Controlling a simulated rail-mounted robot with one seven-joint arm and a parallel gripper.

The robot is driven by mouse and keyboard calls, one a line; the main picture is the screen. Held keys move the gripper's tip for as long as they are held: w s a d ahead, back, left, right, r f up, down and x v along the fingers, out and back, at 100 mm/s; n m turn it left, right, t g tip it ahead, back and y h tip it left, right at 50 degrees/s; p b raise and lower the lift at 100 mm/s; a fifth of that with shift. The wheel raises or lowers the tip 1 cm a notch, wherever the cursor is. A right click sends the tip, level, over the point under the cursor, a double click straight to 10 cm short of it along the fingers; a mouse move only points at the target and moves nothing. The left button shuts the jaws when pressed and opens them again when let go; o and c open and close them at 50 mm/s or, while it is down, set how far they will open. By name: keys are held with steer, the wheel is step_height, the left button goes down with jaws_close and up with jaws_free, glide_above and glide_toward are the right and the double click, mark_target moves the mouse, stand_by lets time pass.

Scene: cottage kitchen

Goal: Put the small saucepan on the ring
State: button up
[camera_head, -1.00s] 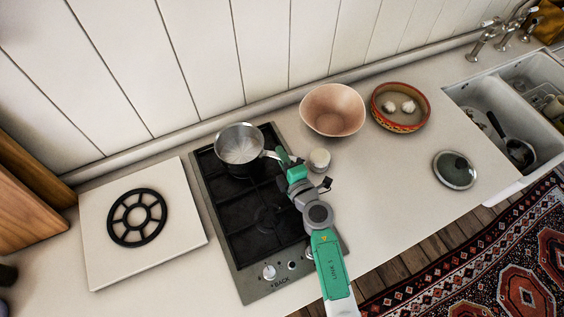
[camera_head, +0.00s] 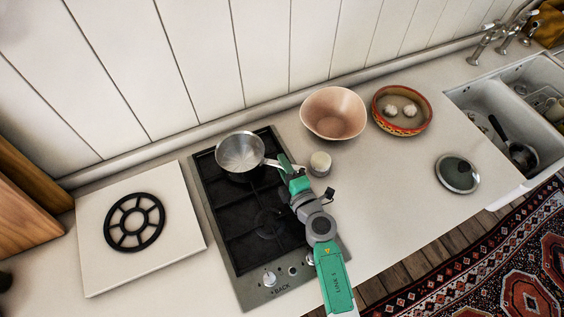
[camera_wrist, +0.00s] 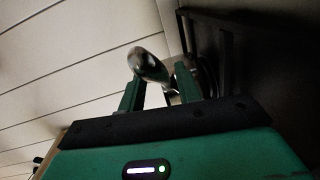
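The small saucepan (camera_head: 240,151) is a steel pan at the back of the black gas hob (camera_head: 235,221). Its handle points right and toward the front. My gripper (camera_head: 288,165) is at the handle. The fingertips are partly hidden. I cannot tell whether the pan's base touches the hob grate. The ring (camera_head: 134,222) is a black spoked trivet, empty, on a pale square board (camera_head: 182,243) left of the hob.
A small pale jar (camera_head: 320,163) stands close to my gripper on the right. A pink bowl (camera_head: 333,113) and a patterned dish (camera_head: 402,110) with white bulbs stand behind. A glass lid (camera_head: 457,174) lies near the sink (camera_head: 490,125). Wooden boards (camera_head: 30,190) stand far left.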

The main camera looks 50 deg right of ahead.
steer(key=p+v, duration=0.1)
steer(key=v, duration=1)
steer(key=shift+w+f, duration=0.1)
steer(key=w+a+r+m+t+h, duration=0.2)
steer(key=w+a+r+m, duration=0.15)
steer(key=r, duration=0.85)
steer(key=w+a+r+m+t+h, duration=0.15)
steer(key=w+r+m, duration=0.3)
steer(key=r, duration=0.85)
steer(key=w+a+r+m+t+h, duration=0.1)
steer(key=w+a+r+m+h, duration=0.2)
steer(key=r, duration=0.9)
steer(key=s+a+r+t+y, duration=0.2)
steer(key=a+r+y, duration=0.5)
steer(key=a+r, duration=0.4)
steer(key=s+a+r+t+y, duration=0.2)
steer(key=a+r+y, duration=0.5)
steer(key=a+r, duration=0.4)
steer(key=shift+a+t, duration=0.75)
steer(key=shift+t, duration=0.1)
